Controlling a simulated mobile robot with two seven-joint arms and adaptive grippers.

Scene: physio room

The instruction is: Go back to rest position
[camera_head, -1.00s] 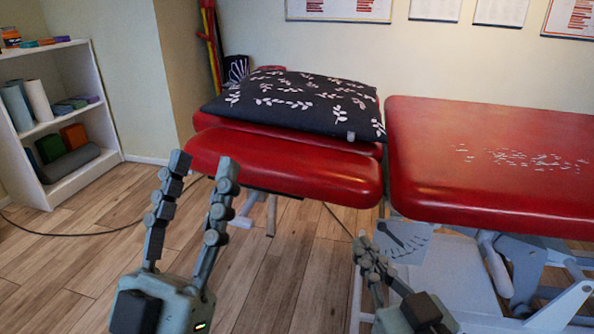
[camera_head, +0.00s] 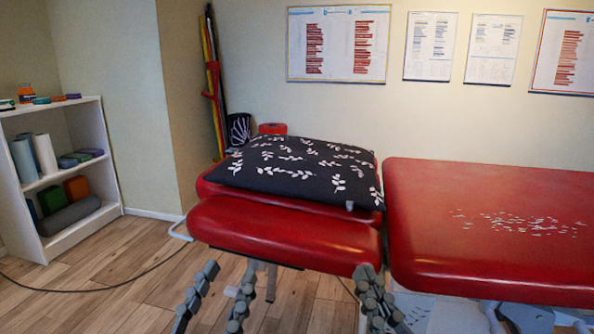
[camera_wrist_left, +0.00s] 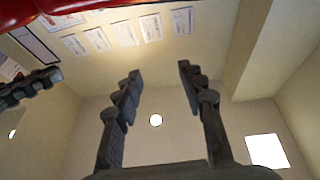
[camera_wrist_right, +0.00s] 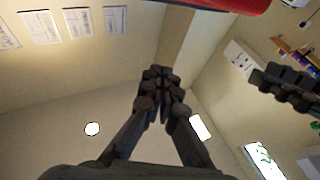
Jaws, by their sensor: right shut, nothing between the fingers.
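My left gripper (camera_head: 224,287) is at the bottom of the head view, in front of the red treatment table's headrest. Its two fingers stand apart with nothing between them; the left wrist view (camera_wrist_left: 156,85) also shows them open. My right gripper (camera_head: 371,285) is to its right, below the gap between the headrest and the main table section. The right wrist view (camera_wrist_right: 160,85) shows its fingertips together, with nothing held. Both grippers point upward. The black pillow (camera_head: 297,172) with white leaf print lies on the headrest (camera_head: 285,237), clear of both grippers.
The main red table section (camera_head: 480,220) fills the right, with small white marks on it. A white shelf (camera_head: 85,223) with rolls and blocks stands at the left. Posters (camera_head: 339,44) hang on the back wall.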

